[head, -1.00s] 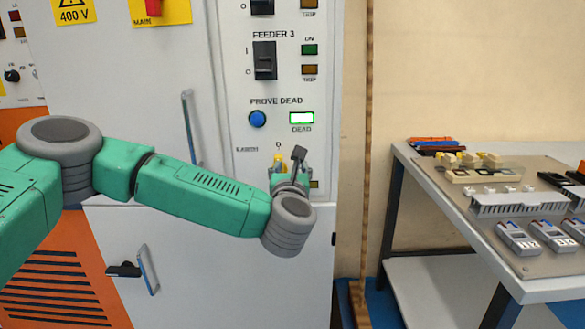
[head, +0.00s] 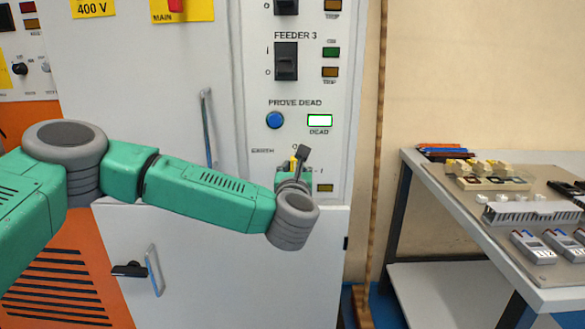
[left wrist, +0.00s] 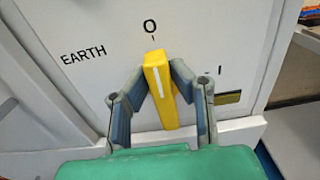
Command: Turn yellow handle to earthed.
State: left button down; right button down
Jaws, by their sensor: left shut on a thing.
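The yellow handle (left wrist: 161,90) is on the panel in the left wrist view, its white line pointing up near the O mark (left wrist: 150,27). The EARTH label (left wrist: 83,54) is to the upper left and the I mark to the right. My left gripper (left wrist: 163,75) is shut on the handle, one finger on each side. In the head view a bit of the yellow handle (head: 293,162) shows behind my left gripper (head: 296,172), which hides most of it. My right gripper is not in view.
Above the handle are a blue button (head: 275,120), a lit DEAD indicator (head: 320,120) and the FEEDER 3 switch (head: 286,62). Cabinet door handles (head: 207,128) stick out to the left. A workbench (head: 410,160) with tools stands at the right.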

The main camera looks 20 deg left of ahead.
pick_arm(q)
jog(key=shift+w+a+r+y, duration=0.15)
jog(key=shift+r+y, duration=0.15)
jog(key=shift+d+r, duration=0.15)
jog(key=shift+d, duration=0.05)
jog(key=shift+w+m+p, duration=0.1)
jog(key=shift+m+p, duration=0.5)
jog(key=shift+m, duration=0.6)
jog(key=m, duration=0.1)
jog(key=m+p, duration=0.1)
jog(key=shift+w+d+m, duration=0.1)
jog(key=shift+d+m, duration=0.25)
jog(key=shift+m, duration=0.05)
jog(key=shift+w+d+f+m+p, duration=0.1)
jog(key=shift+d+f+m+p, duration=0.2)
jog(key=shift+m+p, duration=1.15)
jog(key=shift+d+f+m+p, duration=0.1)
jog(key=shift+f+m+p, duration=0.3)
jog(key=shift+m, duration=2.3)
jog(key=shift+w+d+f+m+p, duration=0.15)
jog(key=shift+f+m+p, duration=0.45)
jog(key=shift+m, duration=1.45)
jog(key=shift+s+r, duration=0.1)
jog(key=shift+r, duration=0.05)
